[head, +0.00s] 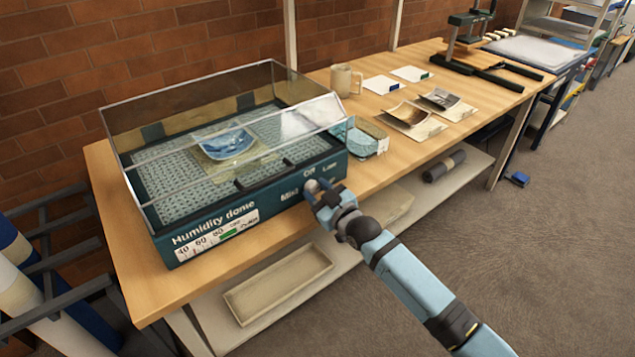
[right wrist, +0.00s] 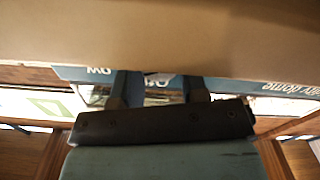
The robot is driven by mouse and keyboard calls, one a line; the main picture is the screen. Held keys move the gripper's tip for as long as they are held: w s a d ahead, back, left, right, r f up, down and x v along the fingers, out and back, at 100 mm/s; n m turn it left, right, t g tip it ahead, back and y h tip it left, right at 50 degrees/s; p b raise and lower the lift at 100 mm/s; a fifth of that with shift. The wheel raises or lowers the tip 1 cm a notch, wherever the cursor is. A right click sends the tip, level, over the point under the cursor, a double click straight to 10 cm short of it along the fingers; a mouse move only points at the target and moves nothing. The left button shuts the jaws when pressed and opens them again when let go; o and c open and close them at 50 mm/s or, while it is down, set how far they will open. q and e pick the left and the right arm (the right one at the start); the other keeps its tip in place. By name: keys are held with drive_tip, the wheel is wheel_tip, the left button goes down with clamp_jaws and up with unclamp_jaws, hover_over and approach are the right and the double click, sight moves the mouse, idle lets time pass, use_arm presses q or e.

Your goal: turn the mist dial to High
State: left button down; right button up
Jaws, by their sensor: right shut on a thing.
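The humidity dome (head: 255,213) is a dark teal box with a clear cover, on the wooden bench. Its front panel carries the words Mist, Off and Low, and a printed scale at the left. The mist dial (head: 312,186) is a small grey knob below Off. My right gripper (head: 320,195) is shut on the dial and covers much of it. No High label shows, and the dial's pointer cannot be read. In the right wrist view the two fingers (right wrist: 160,88) reach to the panel, with its lettering upside down. My left gripper is not in view.
A curled blue sheet (head: 228,144) lies inside the dome. A clear tray (head: 368,138), a mug (head: 345,80), cards and curled photographs stand to the right on the bench (head: 140,280). A lower shelf holds an empty shallow tray (head: 278,283).

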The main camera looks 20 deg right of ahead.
drive_tip(key=shift+r+m+p, duration=0.15)
drive_tip(key=shift+m+p, duration=0.5)
drive_tip(key=shift+m, duration=0.25)
drive_tip(key=m+p, duration=0.2)
drive_tip(key=m, duration=0.2)
drive_tip(key=shift+m, duration=0.3)
drive_tip(key=shift+f+m+p, duration=0.2)
drive_tip(key=shift+m+p, duration=0.2)
drive_tip(key=shift+m, duration=1.7)
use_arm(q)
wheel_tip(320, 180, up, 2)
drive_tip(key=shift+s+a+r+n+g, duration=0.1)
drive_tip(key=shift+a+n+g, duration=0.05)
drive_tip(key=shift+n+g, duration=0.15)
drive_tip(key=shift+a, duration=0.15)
use_arm(e)
drive_tip(key=shift+m, duration=0.3)
drive_tip(key=o, duration=0.5)
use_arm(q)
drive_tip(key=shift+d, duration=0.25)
use_arm(e)
drive_tip(key=shift+o, duration=0.8)
